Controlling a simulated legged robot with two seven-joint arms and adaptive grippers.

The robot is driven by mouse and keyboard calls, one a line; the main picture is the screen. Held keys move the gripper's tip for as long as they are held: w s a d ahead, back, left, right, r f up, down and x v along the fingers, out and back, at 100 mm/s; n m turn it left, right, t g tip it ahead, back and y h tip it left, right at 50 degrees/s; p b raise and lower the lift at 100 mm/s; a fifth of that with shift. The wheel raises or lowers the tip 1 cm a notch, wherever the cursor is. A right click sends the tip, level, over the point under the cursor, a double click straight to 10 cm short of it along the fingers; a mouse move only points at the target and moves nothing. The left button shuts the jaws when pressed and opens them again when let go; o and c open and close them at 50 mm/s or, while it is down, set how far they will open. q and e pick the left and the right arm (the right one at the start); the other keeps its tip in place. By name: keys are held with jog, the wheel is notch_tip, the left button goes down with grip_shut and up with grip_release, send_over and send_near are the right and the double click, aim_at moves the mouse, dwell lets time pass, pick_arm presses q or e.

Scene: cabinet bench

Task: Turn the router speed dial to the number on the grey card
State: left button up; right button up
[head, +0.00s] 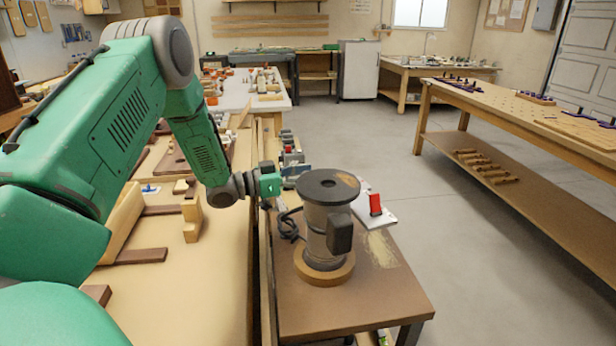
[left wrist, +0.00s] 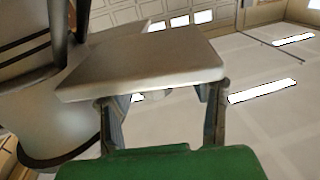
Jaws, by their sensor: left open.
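The router (head: 327,225) stands upright on a small brown table, with a dark round top, a grey body and a dark box on its near right side. I cannot make out its speed dial. My left gripper (head: 278,183) is just left of the router's upper body; its fingertips are hard to see there. In the left wrist view my left gripper (left wrist: 163,110) has its fingers apart. A pale grey slab (left wrist: 145,65) crosses its fingertips; I cannot tell what it is. A pale grey card-like plate (head: 385,217) lies behind the router; no number is readable.
A red upright piece (head: 375,204) stands on the plate. The small table (head: 375,295) has clear room in front of the router. A black cord (head: 287,222) lies left of it. A long bench (head: 185,300) with wooden blocks is at left. Open floor lies right.

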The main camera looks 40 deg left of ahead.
pick_arm(q)
jog(key=v, duration=1.1)
jog(key=shift+s+a, duration=0.3)
jog(key=shift+d, duration=0.1)
jog(key=s+d+n+t+y+p, duration=0.25)
jog(key=y+p, duration=0.25)
jog(key=p, duration=0.6)
jog(key=shift+n+g, duration=0.35)
jog(key=shift+n, duration=0.1)
jog(key=x, duration=1.3)
jog(key=shift+d+r+p, duration=0.15)
jog(key=shift+d+p, duration=0.2)
